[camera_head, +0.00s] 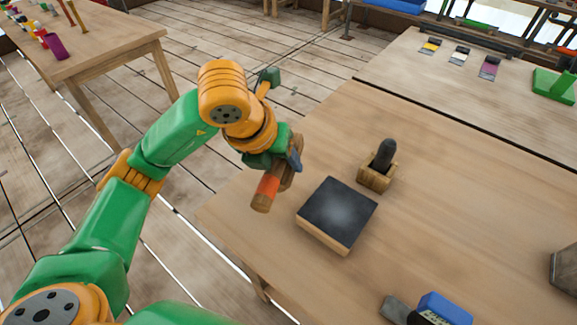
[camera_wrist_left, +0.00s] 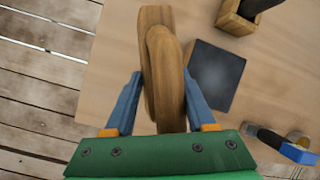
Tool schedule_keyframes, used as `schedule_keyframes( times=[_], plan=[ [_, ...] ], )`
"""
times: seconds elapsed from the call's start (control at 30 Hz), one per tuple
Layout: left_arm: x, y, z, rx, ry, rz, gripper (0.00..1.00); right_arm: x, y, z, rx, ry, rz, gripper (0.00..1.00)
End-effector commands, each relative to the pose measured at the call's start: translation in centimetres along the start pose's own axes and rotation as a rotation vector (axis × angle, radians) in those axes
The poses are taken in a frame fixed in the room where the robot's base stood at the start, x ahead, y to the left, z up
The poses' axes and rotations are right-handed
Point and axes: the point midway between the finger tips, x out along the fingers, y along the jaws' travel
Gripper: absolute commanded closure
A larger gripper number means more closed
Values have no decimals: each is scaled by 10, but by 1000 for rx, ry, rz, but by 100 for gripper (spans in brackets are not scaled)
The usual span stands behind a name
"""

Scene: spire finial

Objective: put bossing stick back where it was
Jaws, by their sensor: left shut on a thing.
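The bossing stick (camera_head: 266,190) is brown wood with an orange-red band, and it hangs tilted from my left gripper (camera_head: 287,160), out over the table's left edge. In the left wrist view the wooden stick (camera_wrist_left: 158,60) fills the space between the two blue fingers of the gripper (camera_wrist_left: 162,100), which is shut on it. Part of the stick is hidden by the gripper in the head view. My right gripper is not in view.
A black-topped wooden block (camera_head: 337,213) sits right of the stick. Behind it, a small wooden box (camera_head: 377,178) holds an upright dark tool (camera_head: 385,154). A blue object (camera_head: 445,308) lies at the front. The table's middle right is clear.

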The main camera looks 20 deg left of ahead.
Motion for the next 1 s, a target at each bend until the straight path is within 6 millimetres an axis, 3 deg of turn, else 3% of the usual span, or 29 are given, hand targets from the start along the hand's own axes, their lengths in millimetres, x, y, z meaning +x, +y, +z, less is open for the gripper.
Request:
schedule_keyframes(
  times=[0.07,0.23,0.37,0.5,0.9,0.93,1.0],
  plan=[
    [19,7,17,-8,7,4,100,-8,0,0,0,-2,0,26],
    [64,18,30,0,1,1,100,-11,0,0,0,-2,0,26],
    [82,22,36,1,1,0,100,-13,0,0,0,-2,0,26],
    [105,27,28,3,2,0,100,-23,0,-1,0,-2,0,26],
    [116,28,24,4,-3,-2,100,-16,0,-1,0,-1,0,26],
    [115,28,24,4,-3,-2,36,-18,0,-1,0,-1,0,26],
    [114,28,24,4,-2,-2,18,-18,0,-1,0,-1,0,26]
  ],
)
